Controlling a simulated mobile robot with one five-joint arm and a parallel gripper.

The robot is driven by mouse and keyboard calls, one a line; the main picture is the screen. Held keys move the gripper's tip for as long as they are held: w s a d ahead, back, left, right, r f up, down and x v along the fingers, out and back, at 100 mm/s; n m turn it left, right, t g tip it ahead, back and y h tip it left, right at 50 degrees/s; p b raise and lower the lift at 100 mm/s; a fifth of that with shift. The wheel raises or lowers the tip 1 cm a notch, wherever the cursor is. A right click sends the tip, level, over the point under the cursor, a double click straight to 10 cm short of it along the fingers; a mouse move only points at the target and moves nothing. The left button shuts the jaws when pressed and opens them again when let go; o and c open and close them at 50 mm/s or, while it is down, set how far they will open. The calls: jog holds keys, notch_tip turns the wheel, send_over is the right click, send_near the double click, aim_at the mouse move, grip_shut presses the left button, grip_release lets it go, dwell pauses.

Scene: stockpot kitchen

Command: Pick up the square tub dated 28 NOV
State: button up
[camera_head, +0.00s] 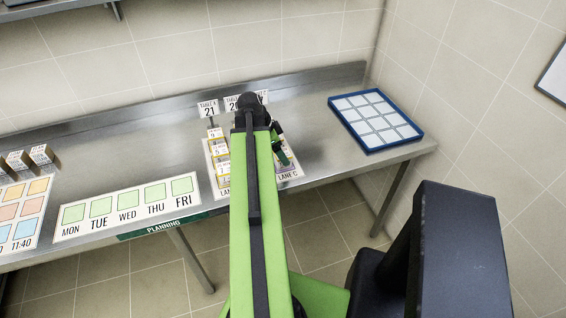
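No square tub with a readable 28 NOV date can be made out. Several small yellow-edged items with tiny labels (222,167) stand in a row on a white lane board (213,156) at the middle of the steel table; their dates are too small to read. My gripper (286,160) is at the board's right side, over the lane marked LANE C. Its fingers are small and dark, so I cannot tell if they are open or shut. A small pale thing shows just under them. My green arm hides the middle of the board.
A blue tray (333,104) with a grid of white squares lies on the right of the steel table (310,110). A planning strip (127,215) with green squares lies left of the board. Several small brown boxes (41,154) stand far left. A tiled wall is behind.

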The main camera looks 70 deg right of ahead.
jog(key=b+x, duration=0.1)
jog(key=x, duration=0.2)
jog(key=shift+r, duration=0.25)
jog(key=c, duration=1.6)
